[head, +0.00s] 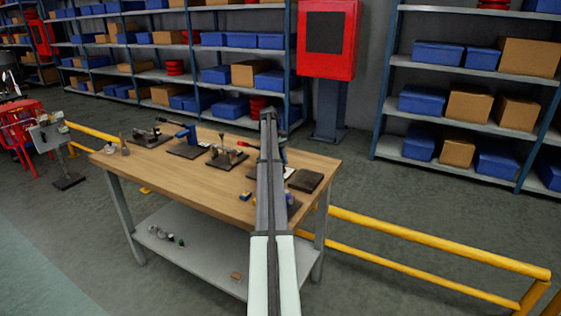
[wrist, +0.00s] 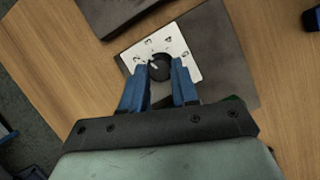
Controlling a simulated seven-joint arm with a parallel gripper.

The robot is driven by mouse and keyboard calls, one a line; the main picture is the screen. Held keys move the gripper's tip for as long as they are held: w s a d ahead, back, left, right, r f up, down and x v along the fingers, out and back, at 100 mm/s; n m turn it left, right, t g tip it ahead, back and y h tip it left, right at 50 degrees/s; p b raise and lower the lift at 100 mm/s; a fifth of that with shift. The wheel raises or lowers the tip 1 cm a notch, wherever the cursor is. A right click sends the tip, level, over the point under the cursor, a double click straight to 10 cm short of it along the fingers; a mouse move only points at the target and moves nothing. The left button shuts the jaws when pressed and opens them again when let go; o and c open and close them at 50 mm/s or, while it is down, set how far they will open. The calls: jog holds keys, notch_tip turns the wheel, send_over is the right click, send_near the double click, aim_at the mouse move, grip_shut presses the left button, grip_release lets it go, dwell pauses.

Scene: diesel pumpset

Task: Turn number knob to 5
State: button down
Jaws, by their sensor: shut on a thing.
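The number knob (wrist: 160,68) is a round black knob with a light pointer mark, in the middle of a white dial plate (wrist: 141,48) in the wrist view. Its pointer slants toward the upper left of that picture. The marks around it are too small to read. The plate sits on a dark base board (wrist: 222,52). My gripper (wrist: 161,73) has two blue fingers, one on each side of the knob, shut on it. In the head view my arm hides the knob and most of the gripper.
The wooden table (head: 150,171) holds several lever devices on dark boards, such as a blue-handled one (head: 187,141). A dark slab (head: 306,180) lies at the table's right end. A yellow rail (head: 430,240) runs to the right. Shelves stand behind.

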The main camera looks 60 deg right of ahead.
jog(key=c, duration=0.9)
grip_release()
jog(key=shift+o, duration=0.2)
